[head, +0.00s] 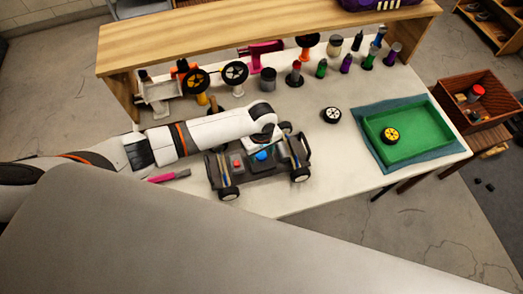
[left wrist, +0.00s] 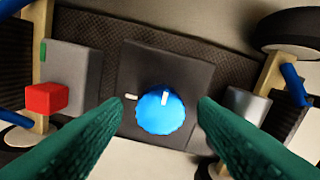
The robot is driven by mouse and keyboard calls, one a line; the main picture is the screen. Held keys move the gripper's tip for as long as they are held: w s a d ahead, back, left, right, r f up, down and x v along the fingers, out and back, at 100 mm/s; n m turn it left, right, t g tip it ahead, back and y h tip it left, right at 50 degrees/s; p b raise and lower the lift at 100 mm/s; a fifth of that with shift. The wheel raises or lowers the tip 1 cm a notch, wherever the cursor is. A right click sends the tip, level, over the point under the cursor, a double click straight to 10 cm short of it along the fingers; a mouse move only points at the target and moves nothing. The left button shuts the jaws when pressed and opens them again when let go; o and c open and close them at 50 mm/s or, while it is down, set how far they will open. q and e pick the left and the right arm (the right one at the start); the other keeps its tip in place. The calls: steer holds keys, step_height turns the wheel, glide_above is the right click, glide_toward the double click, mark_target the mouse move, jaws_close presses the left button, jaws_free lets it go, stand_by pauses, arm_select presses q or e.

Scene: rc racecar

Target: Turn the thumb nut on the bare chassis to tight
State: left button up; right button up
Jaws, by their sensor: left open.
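The bare chassis (head: 240,175) sits on the white table below my left arm. In the left wrist view its blue thumb nut (left wrist: 160,113) stands on a dark square plate (left wrist: 170,65). A white line on the nut points toward the top of the picture. A pale mark (left wrist: 130,97) on the plate lies to the nut's left, out of line with it. My left gripper (left wrist: 160,105) is open, its green fingers on either side of the nut with gaps visible. The nut also shows in the head view (head: 263,155). My right gripper is out of view.
A red block (left wrist: 45,98) sits on the chassis left of the nut. A pink-handled tool (head: 168,176) lies left of the chassis, and a loose wheel (head: 331,115) to its right. A green tray (head: 435,140) stands farther right. Bottles and stands line the back below a wooden shelf (head: 270,40).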

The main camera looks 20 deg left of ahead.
arm_select(q)
steer(key=shift+f, duration=0.2)
steer(key=c, duration=1)
steer(key=shift+o, duration=0.2)
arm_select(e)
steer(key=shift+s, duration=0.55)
arm_select(q)
steer(key=shift+r+m, duration=0.1)
steer(key=shift+m, duration=0.2)
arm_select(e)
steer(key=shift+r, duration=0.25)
